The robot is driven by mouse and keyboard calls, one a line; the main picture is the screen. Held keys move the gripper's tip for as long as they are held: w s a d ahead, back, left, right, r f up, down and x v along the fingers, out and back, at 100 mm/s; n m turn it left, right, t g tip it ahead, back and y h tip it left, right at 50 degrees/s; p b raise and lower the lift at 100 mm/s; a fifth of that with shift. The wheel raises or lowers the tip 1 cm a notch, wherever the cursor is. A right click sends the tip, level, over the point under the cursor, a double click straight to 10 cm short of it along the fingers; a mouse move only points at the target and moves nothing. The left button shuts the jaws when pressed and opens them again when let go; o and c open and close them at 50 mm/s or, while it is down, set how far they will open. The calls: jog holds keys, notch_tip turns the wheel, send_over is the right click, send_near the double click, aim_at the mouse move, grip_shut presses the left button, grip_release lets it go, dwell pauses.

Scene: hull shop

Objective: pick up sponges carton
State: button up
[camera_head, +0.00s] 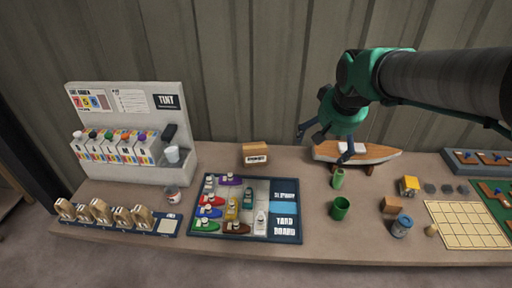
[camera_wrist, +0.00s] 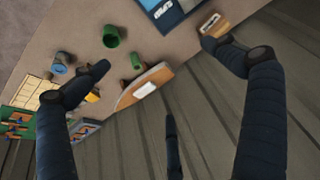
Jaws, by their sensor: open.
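The sponges carton (camera_head: 255,153) is a small brown box with a white label on its front. It stands at the back of the bench against the wall, behind the yard board. In the wrist view the carton (camera_wrist: 213,24) shows at the top right, beside one fingertip, which overlaps its edge in the picture. My gripper (camera_head: 322,145) is open and empty, to the right of the carton and above the bench near the boat model. In the wrist view my gripper's dark fingers (camera_wrist: 155,58) are spread wide. I cannot tell the label's words clearly.
A wooden boat model (camera_head: 362,152) stands right of the carton, near my gripper. The yard board (camera_head: 285,237) with small coloured boats lies in front. Green cups (camera_head: 340,208) stand to the right. A tint rack (camera_head: 180,98) stands left. Bench is bare around the carton's sides.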

jog(key=w+a+f+p, duration=0.25)
jog(key=w+a, duration=0.25)
jog(key=w, duration=0.6)
jog(key=n+p, duration=0.2)
jog(key=p, duration=0.3)
send_over(255, 149)
jog(key=s, duration=0.3)
notch_tip(255, 149, down, 25)
jog(key=shift+s+d+f+g+y, duration=0.2)
jog(key=shift+d+g+y, duration=0.1)
jog(key=shift+d+g, duration=0.1)
jog(key=shift+x, duration=4.25)
jog(key=shift+b+x, duration=0.4)
jog(key=shift+x, duration=2.2)
